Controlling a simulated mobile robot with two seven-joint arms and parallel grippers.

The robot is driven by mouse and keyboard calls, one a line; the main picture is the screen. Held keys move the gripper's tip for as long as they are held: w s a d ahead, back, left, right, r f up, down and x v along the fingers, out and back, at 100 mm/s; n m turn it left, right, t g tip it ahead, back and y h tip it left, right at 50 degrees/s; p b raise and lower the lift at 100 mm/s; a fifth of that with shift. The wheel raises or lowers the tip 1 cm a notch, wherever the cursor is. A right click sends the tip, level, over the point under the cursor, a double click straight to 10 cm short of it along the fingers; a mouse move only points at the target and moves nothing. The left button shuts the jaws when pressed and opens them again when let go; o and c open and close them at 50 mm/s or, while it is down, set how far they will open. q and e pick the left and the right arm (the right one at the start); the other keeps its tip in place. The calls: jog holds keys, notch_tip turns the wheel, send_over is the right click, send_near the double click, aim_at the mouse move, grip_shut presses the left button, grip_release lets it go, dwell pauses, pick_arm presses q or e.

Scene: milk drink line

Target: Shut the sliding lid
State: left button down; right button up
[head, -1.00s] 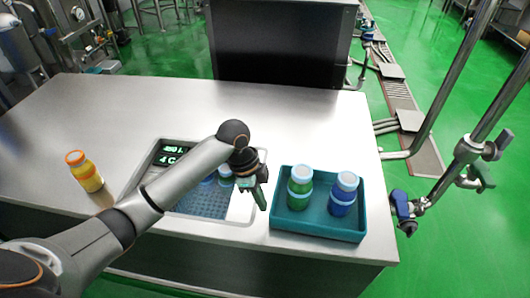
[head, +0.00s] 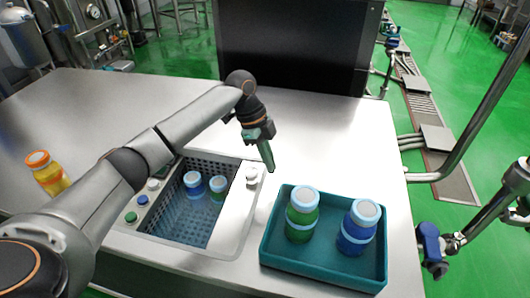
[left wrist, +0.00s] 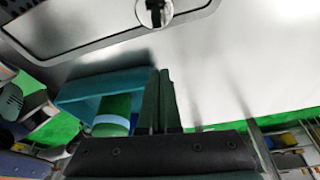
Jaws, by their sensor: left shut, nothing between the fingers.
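An inset cooler well (head: 190,215) with a blue perforated basket is open in the counter, two blue-capped bottles (head: 193,185) inside it. A pale strip (head: 236,212) along its right side may be the sliding lid; its outline is not clear. A round knob (head: 252,173) sits near the well's far right corner; a round knob also shows at the top of the left wrist view (left wrist: 154,12). My left gripper (head: 269,165) is shut and empty, pointing down just right of the knob, apparently apart from it. My right gripper is out of view.
A teal tray (head: 285,275) with a green bottle (head: 302,216) and a blue bottle (head: 357,228) stands close to the right of the well. A yellow bottle (head: 47,174) stands at the left. Small buttons (head: 130,217) line the well's left side. The counter behind is clear (head: 330,135).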

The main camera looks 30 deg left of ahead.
pick_arm(q)
jog(key=x, duration=0.4)
jog(key=shift+f+b, duration=0.1)
jog(key=shift+b, duration=0.2)
jog(key=a, duration=0.2)
jog(key=shift+a, duration=0.25)
jog(key=shift+s+a, duration=0.1)
jog(key=shift+a, duration=0.65)
jog(key=shift+a, duration=0.1)
